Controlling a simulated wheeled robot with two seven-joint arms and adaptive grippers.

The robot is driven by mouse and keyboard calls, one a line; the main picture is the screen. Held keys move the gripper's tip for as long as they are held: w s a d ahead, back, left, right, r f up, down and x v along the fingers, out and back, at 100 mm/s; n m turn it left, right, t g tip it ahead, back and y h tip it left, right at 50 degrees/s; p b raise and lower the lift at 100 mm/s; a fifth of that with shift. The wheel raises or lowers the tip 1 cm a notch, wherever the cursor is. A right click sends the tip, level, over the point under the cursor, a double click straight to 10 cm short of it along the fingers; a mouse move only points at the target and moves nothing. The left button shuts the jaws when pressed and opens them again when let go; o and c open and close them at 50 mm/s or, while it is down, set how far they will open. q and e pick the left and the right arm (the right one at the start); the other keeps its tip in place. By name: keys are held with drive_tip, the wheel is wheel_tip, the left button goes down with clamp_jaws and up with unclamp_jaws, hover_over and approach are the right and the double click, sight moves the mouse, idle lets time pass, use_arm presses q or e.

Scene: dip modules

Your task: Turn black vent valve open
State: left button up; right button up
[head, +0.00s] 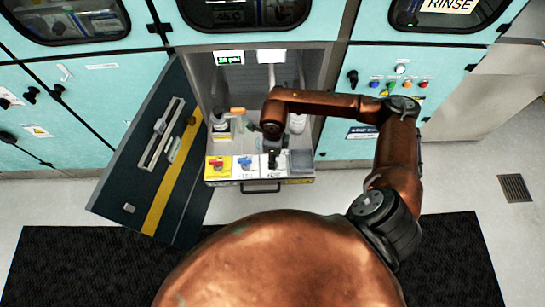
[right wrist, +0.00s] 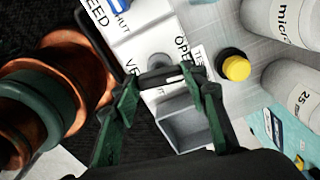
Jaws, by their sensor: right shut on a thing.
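The black vent valve (right wrist: 163,78) sits on a white panel (right wrist: 139,44) lettered VENT and OPEN. In the right wrist view its dark handle lies crosswise between my green fingertips, and the OPEN lettering is just above it. My right gripper (right wrist: 168,88) is shut on this handle. In the head view my right gripper (head: 274,155) reaches down over the panel and hides most of the valve. My left gripper is in neither view.
A red valve (head: 216,161) and a blue valve (head: 245,162) are left of the gripper on the pulled-out drawer. A grey open box (right wrist: 183,127) is beside the vent valve. Bottles (head: 297,122) stand behind. The dark cabinet door (head: 150,150) hangs open at left.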

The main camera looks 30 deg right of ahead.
drive_tip(key=shift+n+b, duration=0.45)
drive_tip(key=shift+n, duration=0.65)
drive_tip(key=o, duration=1.2)
drive_tip(key=shift+c, duration=0.2)
wheel_tip(320, 180, up, 12)
